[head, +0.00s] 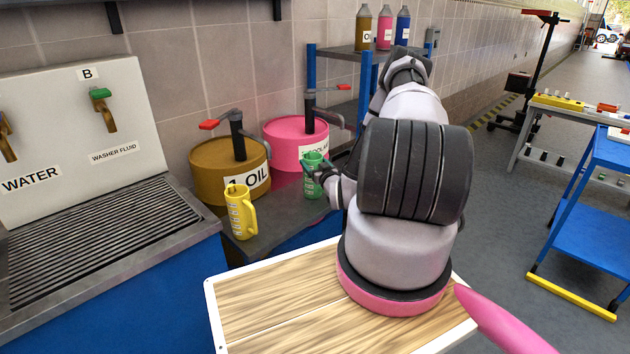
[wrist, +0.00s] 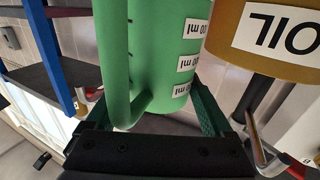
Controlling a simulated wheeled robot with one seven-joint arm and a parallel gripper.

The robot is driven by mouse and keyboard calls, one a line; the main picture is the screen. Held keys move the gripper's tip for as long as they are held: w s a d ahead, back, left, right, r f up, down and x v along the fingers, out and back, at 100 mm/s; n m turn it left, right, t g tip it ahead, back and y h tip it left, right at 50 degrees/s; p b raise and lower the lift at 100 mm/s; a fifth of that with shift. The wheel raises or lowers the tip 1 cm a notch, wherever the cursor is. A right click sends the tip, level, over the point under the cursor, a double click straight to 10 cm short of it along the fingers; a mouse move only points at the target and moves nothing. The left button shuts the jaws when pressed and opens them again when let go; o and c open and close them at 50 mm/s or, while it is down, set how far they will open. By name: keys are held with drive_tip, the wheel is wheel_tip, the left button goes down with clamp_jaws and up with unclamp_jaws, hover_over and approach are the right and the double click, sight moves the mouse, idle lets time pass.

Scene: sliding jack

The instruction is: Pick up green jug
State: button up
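The green jug (head: 313,178) stands on the dark bench in front of the pink drum in the head view. My gripper (head: 326,176) is at its right side, at jug height. In the wrist view the jug (wrist: 160,55) fills the middle, with its handle toward the left and white volume labels on its body. The fingers of my gripper (wrist: 146,95) are on either side of it, spread about as wide as the jug. Whether both fingers press on it cannot be told; the left finger is partly hidden behind the handle.
A yellow jug (head: 239,212) stands on the bench left of the green one. The brown oil drum (head: 210,165) and pink drum (head: 290,140) with pump handles stand close behind. A sink (head: 95,230) is at left. A blue cart (head: 595,195) is at right.

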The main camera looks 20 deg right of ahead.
clamp_jaws()
drive_tip(key=shift+r, duration=0.1)
